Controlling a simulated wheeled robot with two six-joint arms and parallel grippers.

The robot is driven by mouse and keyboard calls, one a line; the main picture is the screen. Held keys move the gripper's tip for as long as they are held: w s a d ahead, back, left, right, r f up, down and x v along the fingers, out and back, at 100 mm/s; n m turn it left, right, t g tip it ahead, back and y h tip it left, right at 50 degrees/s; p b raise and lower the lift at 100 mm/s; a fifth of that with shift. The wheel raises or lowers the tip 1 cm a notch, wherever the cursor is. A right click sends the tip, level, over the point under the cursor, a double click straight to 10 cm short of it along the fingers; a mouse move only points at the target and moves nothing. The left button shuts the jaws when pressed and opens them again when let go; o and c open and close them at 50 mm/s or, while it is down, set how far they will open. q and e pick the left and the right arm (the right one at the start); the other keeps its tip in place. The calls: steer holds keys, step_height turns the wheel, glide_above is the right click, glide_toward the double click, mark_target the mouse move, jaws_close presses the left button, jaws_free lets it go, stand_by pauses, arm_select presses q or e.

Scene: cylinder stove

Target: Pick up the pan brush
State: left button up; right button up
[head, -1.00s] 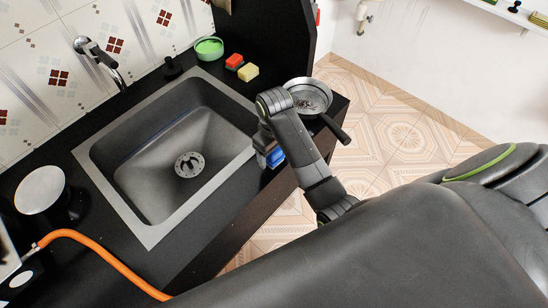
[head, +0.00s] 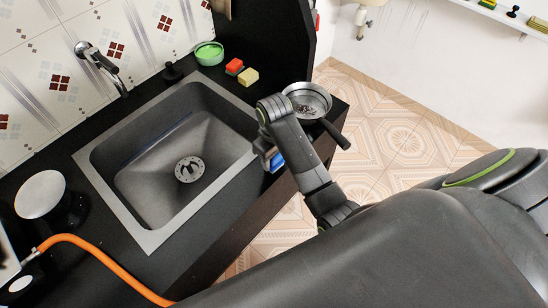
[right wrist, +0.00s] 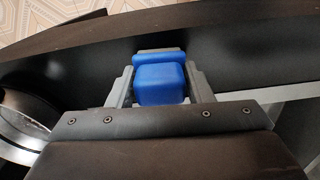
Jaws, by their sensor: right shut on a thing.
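The pan brush shows as a blue block (right wrist: 160,82) in the right wrist view, between the two grey fingers of my right gripper (right wrist: 162,88). The gripper is shut on it. In the head view a small blue part (head: 277,160) shows at the counter's front edge, between the sink and the pan. My right gripper (head: 268,154) there is mostly hidden by my own arm. The rest of the brush is hidden, and I cannot tell whether it touches the counter. My left gripper is not in view.
A metal pan (head: 309,102) with dark bits in it stands at the counter's right end, close to my right arm. The sink (head: 180,150) lies to the left.

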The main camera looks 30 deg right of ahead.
step_height(320, 180, up, 3)
steer(key=shift+w+f, duration=0.1)
step_height(320, 180, up, 5)
steer(key=p, duration=0.5)
steer(key=shift+r+p, duration=1)
